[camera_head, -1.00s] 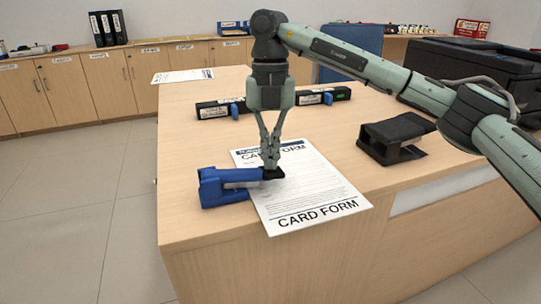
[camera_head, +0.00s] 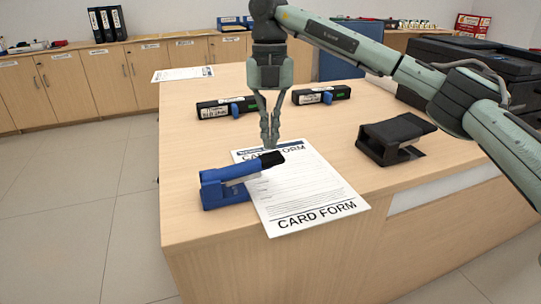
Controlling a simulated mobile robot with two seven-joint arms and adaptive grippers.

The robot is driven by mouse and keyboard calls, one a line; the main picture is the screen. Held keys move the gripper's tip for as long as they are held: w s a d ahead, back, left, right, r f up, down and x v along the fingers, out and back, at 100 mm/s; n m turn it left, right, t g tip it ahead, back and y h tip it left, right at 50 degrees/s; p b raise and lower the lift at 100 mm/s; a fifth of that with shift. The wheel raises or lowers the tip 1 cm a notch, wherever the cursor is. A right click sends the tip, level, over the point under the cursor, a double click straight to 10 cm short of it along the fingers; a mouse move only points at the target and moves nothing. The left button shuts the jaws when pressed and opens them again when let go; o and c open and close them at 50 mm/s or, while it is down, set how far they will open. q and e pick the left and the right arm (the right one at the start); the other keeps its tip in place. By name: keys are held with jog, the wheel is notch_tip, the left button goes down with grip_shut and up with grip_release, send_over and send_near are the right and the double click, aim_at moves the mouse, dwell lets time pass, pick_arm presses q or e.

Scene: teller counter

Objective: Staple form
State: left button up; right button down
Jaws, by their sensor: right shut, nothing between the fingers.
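The blue stapler (camera_head: 226,193) with a black tip lies at the left edge of the card form (camera_head: 308,195), its front end over the paper. Its upper arm is raised at an angle. The card form lies flat on the counter and reaches the front edge. My right gripper (camera_head: 270,147) points down just above the stapler's black tip, with its fingers shut and nothing between them. It looks clear of or barely above the tip. My left gripper is not in view.
Two black stamp-like boxes with blue parts stand behind the form, left (camera_head: 226,108) and right (camera_head: 321,95). A black device (camera_head: 393,139) stands to the right. Another paper (camera_head: 182,74) lies at the far left. A large black printer (camera_head: 477,80) fills the back right. The counter's left front is bare.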

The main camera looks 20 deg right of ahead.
notch_tip(320, 180, up, 9)
jog(key=shift+w+d+r, duration=0.15)
jog(key=shift+w+r, duration=0.05)
jog(key=shift+w, duration=0.25)
